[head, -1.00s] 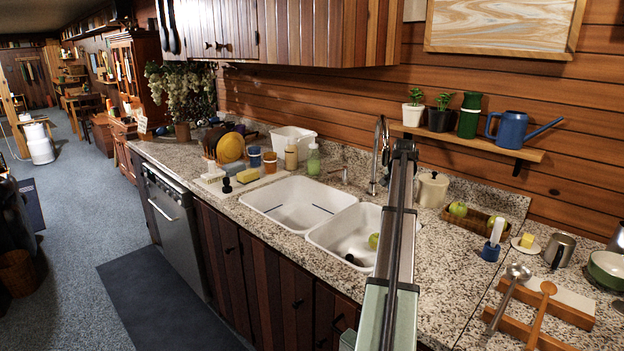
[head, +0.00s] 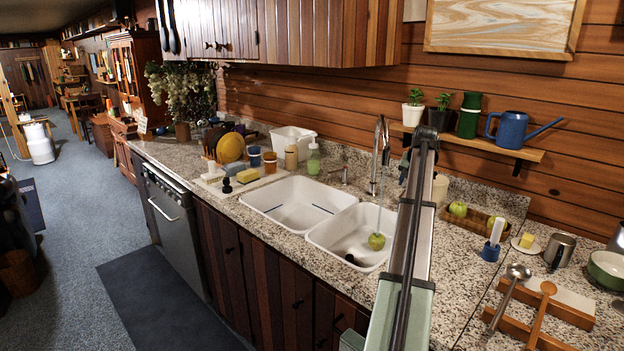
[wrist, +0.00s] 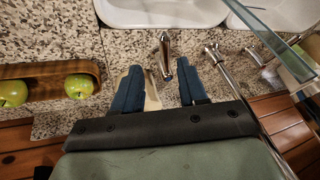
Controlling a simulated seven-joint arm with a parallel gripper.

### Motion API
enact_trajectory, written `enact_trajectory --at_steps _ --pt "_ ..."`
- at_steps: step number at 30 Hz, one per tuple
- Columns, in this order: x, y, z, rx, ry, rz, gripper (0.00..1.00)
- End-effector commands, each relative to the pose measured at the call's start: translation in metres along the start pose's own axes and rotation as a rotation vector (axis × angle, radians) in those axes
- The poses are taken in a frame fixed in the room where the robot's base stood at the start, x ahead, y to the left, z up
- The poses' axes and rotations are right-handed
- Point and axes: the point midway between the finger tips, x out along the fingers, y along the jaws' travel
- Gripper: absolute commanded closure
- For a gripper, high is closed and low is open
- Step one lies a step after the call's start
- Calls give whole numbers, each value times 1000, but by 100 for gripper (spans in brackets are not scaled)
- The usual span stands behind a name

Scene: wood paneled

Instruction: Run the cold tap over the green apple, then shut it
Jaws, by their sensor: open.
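A green apple (head: 376,241) lies in the right basin of the white sink (head: 330,237). The tall metal tap (head: 380,150) stands behind the sink, and a thin stream of water (head: 379,215) falls from it onto the apple. In the wrist view, my gripper (wrist: 157,68) is open, with two blue fingers apart. A short metal tap handle (wrist: 165,52) stands just beyond and between the fingertips; I cannot tell whether they touch it. The tap's pipe (wrist: 226,72) shows to its right. My arm hides the handle in the head view.
A cream canister (head: 440,188) stands behind my arm, close to the fingers in the wrist view (wrist: 151,95). A wooden tray (head: 475,220) with green apples is to its right. A shelf (head: 465,142) with plants and a blue watering can overhangs the counter.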

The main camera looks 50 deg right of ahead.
Motion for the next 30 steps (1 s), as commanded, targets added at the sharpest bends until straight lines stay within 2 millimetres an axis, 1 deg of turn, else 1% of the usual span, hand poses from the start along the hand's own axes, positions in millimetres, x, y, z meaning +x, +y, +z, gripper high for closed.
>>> enact_trajectory --at_steps 1,11,12,15,21,25,30 --pt "-10 0 0 0 2 0 58" --pt "-63 0 0 1 2 0 58" --pt "-61 5 9 -29 -15 9 58" --pt "-63 14 23 -97 -49 25 58" --pt "-66 25 53 -244 -119 50 58" --pt "-64 18 73 -344 -152 55 58" --pt "-57 -6 84 -412 -150 49 58"
